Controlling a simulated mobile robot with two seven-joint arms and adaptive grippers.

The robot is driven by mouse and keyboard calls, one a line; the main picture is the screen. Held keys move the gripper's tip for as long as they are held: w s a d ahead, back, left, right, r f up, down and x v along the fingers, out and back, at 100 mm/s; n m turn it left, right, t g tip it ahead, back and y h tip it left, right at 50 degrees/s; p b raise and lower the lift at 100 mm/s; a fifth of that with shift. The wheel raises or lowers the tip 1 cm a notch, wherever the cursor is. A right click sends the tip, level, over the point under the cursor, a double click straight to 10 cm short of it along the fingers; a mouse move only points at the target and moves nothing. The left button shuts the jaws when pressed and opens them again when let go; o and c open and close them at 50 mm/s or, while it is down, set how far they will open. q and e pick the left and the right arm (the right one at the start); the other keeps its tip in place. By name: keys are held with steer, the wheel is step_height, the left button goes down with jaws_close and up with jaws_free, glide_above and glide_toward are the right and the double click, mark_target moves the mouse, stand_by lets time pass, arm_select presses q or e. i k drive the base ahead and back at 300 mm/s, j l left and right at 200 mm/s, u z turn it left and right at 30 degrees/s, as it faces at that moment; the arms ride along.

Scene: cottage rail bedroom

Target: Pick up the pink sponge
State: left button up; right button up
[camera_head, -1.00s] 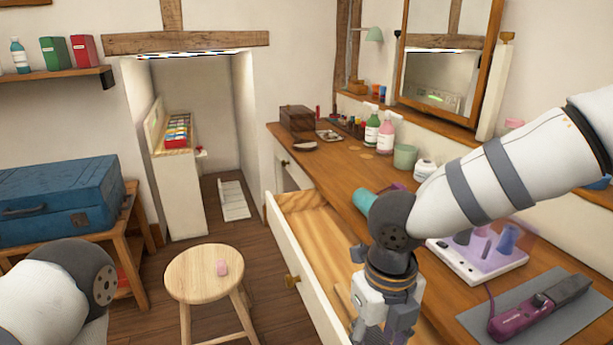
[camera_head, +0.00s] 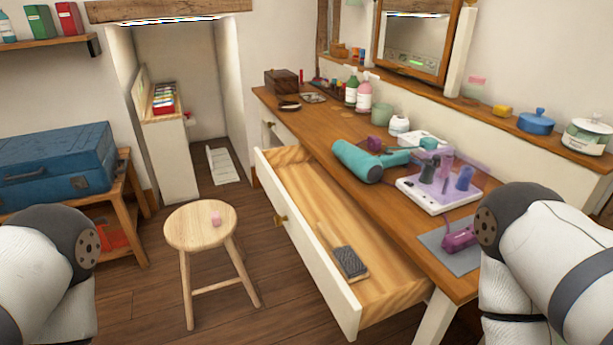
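A small rounded pink piece (camera_head: 215,218), which looks like the pink sponge, sits on the seat of the round wooden stool (camera_head: 188,236). It stands alone there, clear of both my arms. A darker pink round thing (camera_head: 376,143) lies on the dressing table behind the hair dryer; I cannot tell what it is. Only upper links of my arms show, at the lower left and lower right corners. Both grippers are outside the picture, so their fingers are hidden.
An open drawer (camera_head: 336,292) holding a dark brush (camera_head: 349,262) juts out right of the stool. The dressing table (camera_head: 325,129) carries a teal hair dryer (camera_head: 360,162), a purple-topped tray (camera_head: 425,199) and bottles. A blue suitcase (camera_head: 55,160) rests at left. Floor around the stool is clear.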

mark_target(216, 216)
steer(key=i+j+u, duration=0.15)
steer(key=i+j, duration=0.4)
steer(key=i+j+u, duration=0.2)
steer(key=i+j, duration=0.3)
steer(key=i+j+u, duration=0.15)
steer(key=i+j, duration=0.2)
steer(key=i, duration=0.35)
steer(key=i+l, duration=0.15)
steer(key=l, duration=0.15)
steer(key=i+l+u, duration=0.1)
steer(key=i+l, duration=0.05)
steer(key=l, duration=0.1)
